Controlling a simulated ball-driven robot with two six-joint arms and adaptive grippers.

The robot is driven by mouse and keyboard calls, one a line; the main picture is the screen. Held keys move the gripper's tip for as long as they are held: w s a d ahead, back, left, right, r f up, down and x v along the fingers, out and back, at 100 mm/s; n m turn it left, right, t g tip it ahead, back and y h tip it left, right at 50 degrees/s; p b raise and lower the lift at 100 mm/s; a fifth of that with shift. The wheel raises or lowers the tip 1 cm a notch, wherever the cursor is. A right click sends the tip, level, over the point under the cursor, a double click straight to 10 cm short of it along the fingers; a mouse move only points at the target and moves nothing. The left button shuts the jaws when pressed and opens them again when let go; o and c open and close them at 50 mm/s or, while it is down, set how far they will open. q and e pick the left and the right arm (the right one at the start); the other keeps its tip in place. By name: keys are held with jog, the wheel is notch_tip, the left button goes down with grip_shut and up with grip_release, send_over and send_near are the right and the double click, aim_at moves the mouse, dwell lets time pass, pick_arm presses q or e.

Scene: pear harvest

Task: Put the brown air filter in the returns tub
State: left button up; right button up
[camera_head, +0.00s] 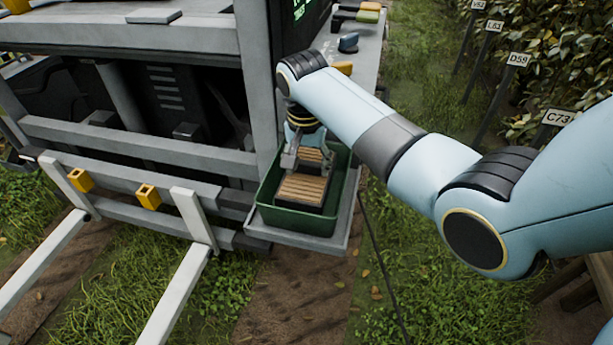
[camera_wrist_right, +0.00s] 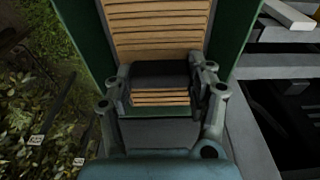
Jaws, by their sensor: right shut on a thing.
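The brown air filter (camera_head: 302,188) has tan slats, a dark frame and a dark bar across it. It is inside the green returns tub (camera_head: 280,220), within its walls. I cannot tell whether it touches the tub's floor. My right gripper (camera_head: 306,160) reaches down into the tub and is shut on the filter. In the right wrist view, my right gripper's fingers (camera_wrist_right: 160,78) clasp the dark bar, with slats of the filter (camera_wrist_right: 155,22) on both sides of it. The tub's green wall (camera_wrist_right: 232,35) shows beside the filter. My left gripper is out of view.
The tub stands on a grey shelf (camera_head: 330,243) beside a grey machine frame (camera_head: 150,146). Tools (camera_head: 349,42) lie on the ledge behind. White fork bars (camera_head: 176,292) with yellow blocks stick out at left. Grass and signed plant rows lie at right.

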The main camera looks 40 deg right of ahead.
aim_at(308, 173)
notch_tip(308, 173, down, 3)
jog(key=shift+w, duration=0.1)
jog(key=shift+f, duration=0.6)
jog(key=o, duration=0.8)
jog(key=shift+f, duration=0.15)
jog(key=o, duration=0.4)
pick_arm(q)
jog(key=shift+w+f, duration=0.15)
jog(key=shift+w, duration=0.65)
pick_arm(e)
jog(key=shift+o, duration=0.2)
jog(key=shift+r, duration=0.25)
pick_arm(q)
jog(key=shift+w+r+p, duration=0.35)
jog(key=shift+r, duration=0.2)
pick_arm(e)
notch_tip(308, 173, up, 12)
jog(key=s+a, duration=0.1)
jog(key=shift+a+f, duration=0.15)
jog(key=shift+a, duration=0.05)
